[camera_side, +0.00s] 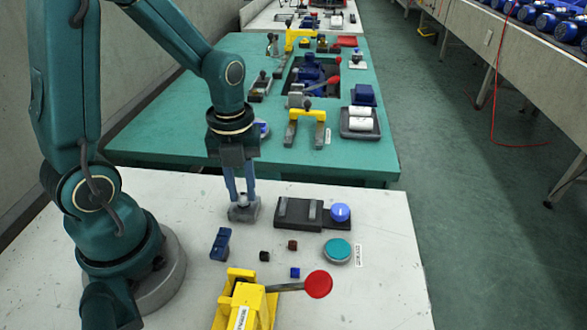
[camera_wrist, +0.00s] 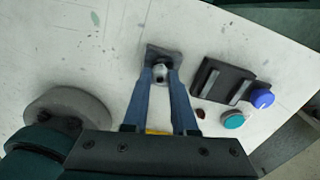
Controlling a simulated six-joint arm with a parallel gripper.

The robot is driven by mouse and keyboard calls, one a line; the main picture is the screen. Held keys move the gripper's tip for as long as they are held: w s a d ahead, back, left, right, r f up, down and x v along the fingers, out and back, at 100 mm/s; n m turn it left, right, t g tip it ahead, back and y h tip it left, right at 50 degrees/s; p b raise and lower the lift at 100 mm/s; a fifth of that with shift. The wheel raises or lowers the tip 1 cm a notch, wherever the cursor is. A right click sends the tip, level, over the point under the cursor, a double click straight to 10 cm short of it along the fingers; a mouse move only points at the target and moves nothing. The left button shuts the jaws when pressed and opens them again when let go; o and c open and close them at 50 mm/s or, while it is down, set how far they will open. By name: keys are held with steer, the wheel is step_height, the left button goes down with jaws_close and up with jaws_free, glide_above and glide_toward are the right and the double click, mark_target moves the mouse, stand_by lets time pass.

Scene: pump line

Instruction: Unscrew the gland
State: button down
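The gland (camera_wrist: 160,73) looks like a small round grey-silver piece on a dark grey block (camera_side: 244,213) that stands on the white table. The block also shows in the wrist view (camera_wrist: 163,52). My gripper (camera_side: 242,198) points straight down over the block, with its two blue fingers on either side of the gland. In the wrist view, my gripper's fingertips (camera_wrist: 161,78) are close beside the gland, left and right. The gland nearly fills the gap, and I cannot tell whether the fingers touch it. The gland's lower part is partly hidden.
A dark slotted block (camera_side: 298,213) with a blue knob (camera_side: 340,212) is close to the right. A teal round button (camera_side: 338,250), a dark blue part (camera_side: 221,244) and small cubes lie nearer. A yellow stand with a red-knobbed lever (camera_side: 318,284) is in front.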

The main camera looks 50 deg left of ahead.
steer(key=c, duration=1.3)
jaws_free()
jaws_close()
steer(key=n, duration=0.7)
steer(key=shift+o, duration=1.9)
jaws_free()
steer(key=shift+r, duration=2.3)
